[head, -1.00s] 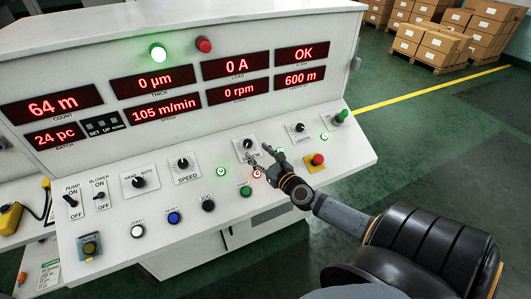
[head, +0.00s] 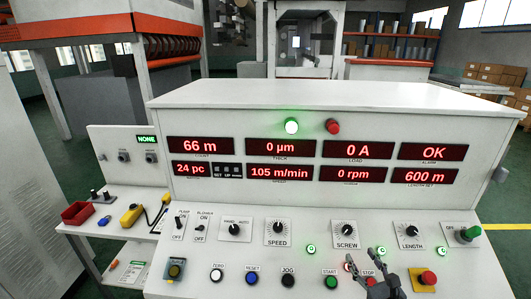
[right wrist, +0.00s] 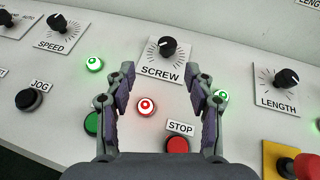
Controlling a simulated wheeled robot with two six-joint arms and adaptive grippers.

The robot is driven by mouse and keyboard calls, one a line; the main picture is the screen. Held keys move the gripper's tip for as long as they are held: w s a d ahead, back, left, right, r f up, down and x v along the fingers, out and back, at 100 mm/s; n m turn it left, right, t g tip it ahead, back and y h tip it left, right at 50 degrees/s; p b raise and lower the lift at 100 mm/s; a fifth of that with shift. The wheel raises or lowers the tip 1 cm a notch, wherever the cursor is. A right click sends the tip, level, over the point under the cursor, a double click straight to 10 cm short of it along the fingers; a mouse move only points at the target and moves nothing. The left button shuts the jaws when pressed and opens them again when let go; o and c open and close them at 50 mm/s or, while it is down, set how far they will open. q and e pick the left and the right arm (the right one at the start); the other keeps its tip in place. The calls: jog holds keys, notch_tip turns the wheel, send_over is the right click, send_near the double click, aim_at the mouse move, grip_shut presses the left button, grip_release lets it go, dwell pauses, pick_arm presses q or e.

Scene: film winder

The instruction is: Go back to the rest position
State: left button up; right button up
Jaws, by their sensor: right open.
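My right gripper (head: 377,271) is at the bottom right of the head view, in front of the lower edge of the control panel (head: 200,266). In the right wrist view its two fingers (right wrist: 168,105) stand apart with nothing between them but the panel behind. Beyond them are the SCREW knob (right wrist: 168,46), a lit red ring lamp (right wrist: 145,105) and the red STOP button (right wrist: 177,146). The green START button (right wrist: 92,123) is partly behind the left finger. No touch with any control shows. My left gripper is not in view.
The display console (head: 300,97) reads 66 m, 105 m/min and OK, with its green lamp (head: 291,126) lit. A red emergency button (head: 428,278) sits close right of my right gripper. A side table at left holds a red bin (head: 77,213) and a yellow tool (head: 131,215).

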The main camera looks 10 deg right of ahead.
jog(key=s+a+f+n+g+y, duration=0.2)
jog(key=s+a+n+g+y, duration=0.15)
jog(key=a+n, duration=0.65)
jog(key=s+a+f+n+g+y, duration=0.2)
jog(key=a+f+n+g+y, duration=0.15)
jog(key=a+n, duration=0.65)
jog(key=s+d+f+n+g+h, duration=0.5)
jog(key=s+d+n+g+h, duration=0.3)
jog(key=s+n, duration=0.6)
jog(key=s+d+f+n+b, duration=0.1)
jog(key=d+f+b, duration=0.1)
jog(key=f, duration=1.4)
jog(key=d+f+b, duration=0.2)
jog(key=f, duration=1.4)
jog(key=s+f+g+b, duration=0.1)
jog(key=s+f+b, duration=0.1)
jog(key=s+f, duration=1.4)
jog(key=shift+s+d+g+y, duration=0.15)
jog(key=shift+s+g+y, duration=0.15)
jog(key=shift+s, duration=0.45)
